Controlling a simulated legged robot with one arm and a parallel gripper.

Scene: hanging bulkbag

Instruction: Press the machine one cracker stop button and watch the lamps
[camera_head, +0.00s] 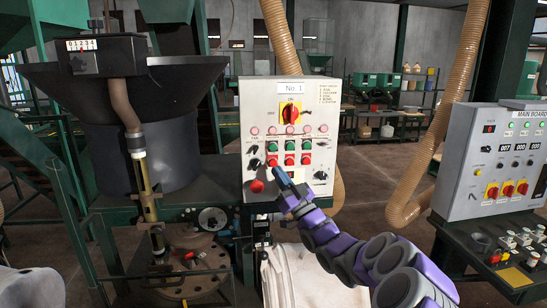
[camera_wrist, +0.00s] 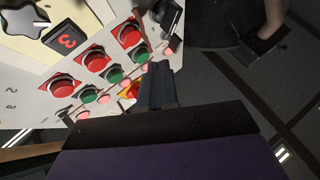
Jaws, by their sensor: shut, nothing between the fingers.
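The machine one panel (camera_head: 258,95), marked "No. 1", is an upright light-coloured box. It has a row of pale pink lamps (camera_head: 254,130), then green buttons (camera_head: 290,145), then red buttons (camera_head: 289,160). The button labels are too small to tell which is cracker stop. My gripper (camera_head: 278,174) is shut and empty, its tip just below the red buttons. In the wrist view the panel appears turned over. There the tip (camera_wrist: 158,68) lies beside a green button (camera_wrist: 142,55) and near a red button (camera_wrist: 129,33); contact cannot be told. Whether any lamp is lit is unclear.
A red knob (camera_head: 257,186) and black switches (camera_head: 320,175) sit low on the panel. A red-and-yellow selector (camera_head: 291,113) is above the lamps. A black hopper (camera_head: 140,150) stands left. A grey main board (camera_head: 470,150) stands right, with a ribbed hose (camera_head: 400,210) between.

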